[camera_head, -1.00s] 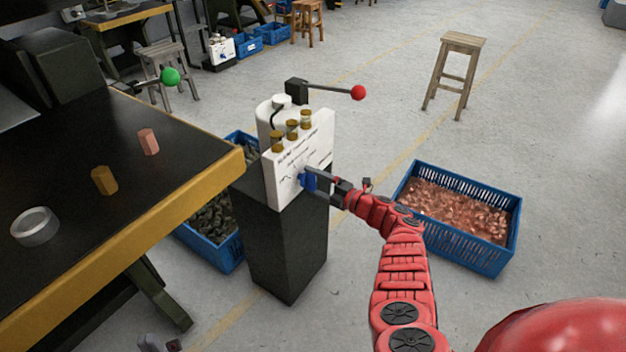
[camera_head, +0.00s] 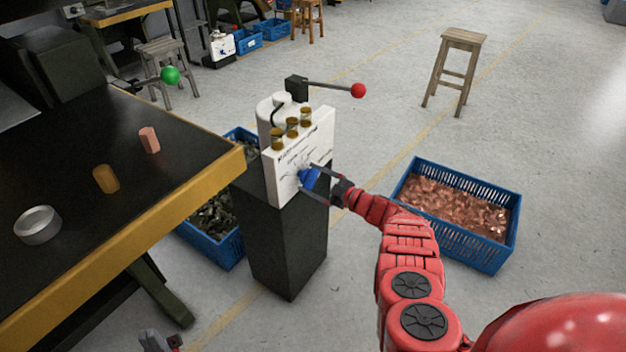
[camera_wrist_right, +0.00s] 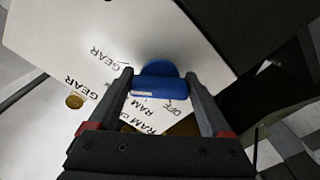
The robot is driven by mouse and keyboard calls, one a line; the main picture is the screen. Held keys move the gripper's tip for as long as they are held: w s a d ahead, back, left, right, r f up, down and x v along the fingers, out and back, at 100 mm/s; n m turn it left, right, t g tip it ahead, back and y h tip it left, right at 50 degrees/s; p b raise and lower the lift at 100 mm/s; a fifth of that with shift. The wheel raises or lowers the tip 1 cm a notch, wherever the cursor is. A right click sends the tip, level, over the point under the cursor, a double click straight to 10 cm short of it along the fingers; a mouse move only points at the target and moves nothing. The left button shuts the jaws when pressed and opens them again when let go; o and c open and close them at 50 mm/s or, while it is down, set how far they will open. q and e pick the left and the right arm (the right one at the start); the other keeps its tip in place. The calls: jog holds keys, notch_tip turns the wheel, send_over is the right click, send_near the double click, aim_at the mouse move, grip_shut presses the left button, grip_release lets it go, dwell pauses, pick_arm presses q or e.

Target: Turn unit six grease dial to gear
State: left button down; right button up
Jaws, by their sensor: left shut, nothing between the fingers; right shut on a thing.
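The white grease unit (camera_head: 287,165) stands on a dark pedestal (camera_head: 288,245) beside the workbench. Its blue dial (camera_head: 309,178) is on the front panel; in the right wrist view the dial (camera_wrist_right: 158,82) sits between the fingers, with GEAR, RAM and OFF labels around it. My right gripper (camera_head: 318,174) is shut on the blue dial. Where the dial's pointer is aimed I cannot tell. My left gripper (camera_head: 158,342) shows only partly at the bottom edge, low and away from the unit.
The workbench (camera_head: 75,235) with a yellow edge is at left, holding a metal ring, a yellow piece and a copper piece. A lever with a red knob (camera_head: 358,91) rises behind the unit. A blue crate of copper (camera_head: 478,248) lies right on the floor.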

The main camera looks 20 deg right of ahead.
jog(key=shift+f+m, duration=0.1)
jog(key=shift+m, duration=0.6)
jog(key=o, duration=1.2)
jog(key=shift+c, duration=0.2)
jog(key=shift+s+d+p, duration=0.3)
jog(key=shift+s, duration=0.15)
jog(key=p+v, duration=0.2)
jog(key=v, duration=1.4)
jog(key=shift+p, duration=0.35)
jog(key=shift+s, duration=0.15)
